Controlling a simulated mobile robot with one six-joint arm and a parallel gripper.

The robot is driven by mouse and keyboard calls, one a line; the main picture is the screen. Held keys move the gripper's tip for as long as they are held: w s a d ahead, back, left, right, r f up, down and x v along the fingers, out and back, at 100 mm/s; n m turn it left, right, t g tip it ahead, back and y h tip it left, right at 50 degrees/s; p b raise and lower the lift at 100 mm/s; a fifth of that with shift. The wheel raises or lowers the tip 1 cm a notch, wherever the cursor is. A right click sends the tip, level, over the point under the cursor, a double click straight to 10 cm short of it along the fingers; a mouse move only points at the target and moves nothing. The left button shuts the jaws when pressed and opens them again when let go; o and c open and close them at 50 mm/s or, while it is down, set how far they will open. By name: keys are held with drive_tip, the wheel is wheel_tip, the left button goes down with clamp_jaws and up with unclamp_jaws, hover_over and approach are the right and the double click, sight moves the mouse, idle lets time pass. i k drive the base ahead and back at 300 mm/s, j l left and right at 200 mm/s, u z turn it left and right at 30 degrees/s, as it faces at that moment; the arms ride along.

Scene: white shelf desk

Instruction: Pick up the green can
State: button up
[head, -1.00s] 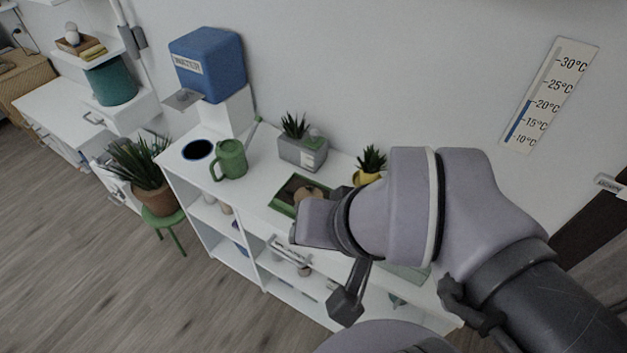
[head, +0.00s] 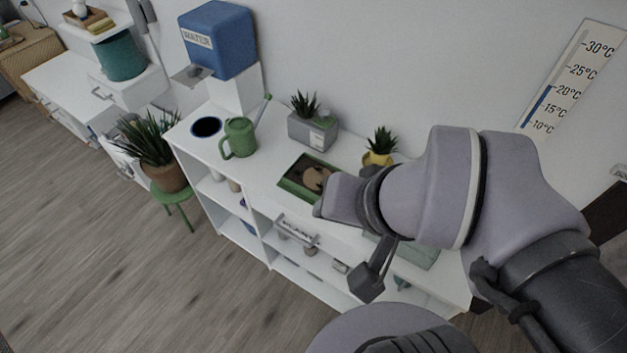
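The green can is a watering can (head: 240,138) with a handle on its left and a long spout pointing up to the right. It stands upright on the white shelf desk (head: 270,150), near its left end. My arm comes in from the right, and its wrist end, with my gripper (head: 335,205), is over the front of the desk, right of the can and clearly apart from it.
A blue water box (head: 218,40) stands behind the can, and a dark-blue round opening or dish (head: 206,127) is left of it. A grey planter (head: 312,132), a green-edged tray (head: 290,187) and a yellow pot (head: 378,158) are to the right. A potted plant (head: 168,178) stands on a green stool.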

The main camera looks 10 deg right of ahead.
sight(239, 131)
drive_tip(key=i+j, duration=0.35)
drive_tip(key=j, duration=0.2)
drive_tip(key=i+j+u, duration=0.15)
drive_tip(key=i+j, duration=0.15)
drive_tip(key=j, duration=0.25)
drive_tip(key=i+j, duration=0.35)
drive_tip(key=j, duration=0.15)
drive_tip(key=j+u, duration=0.05)
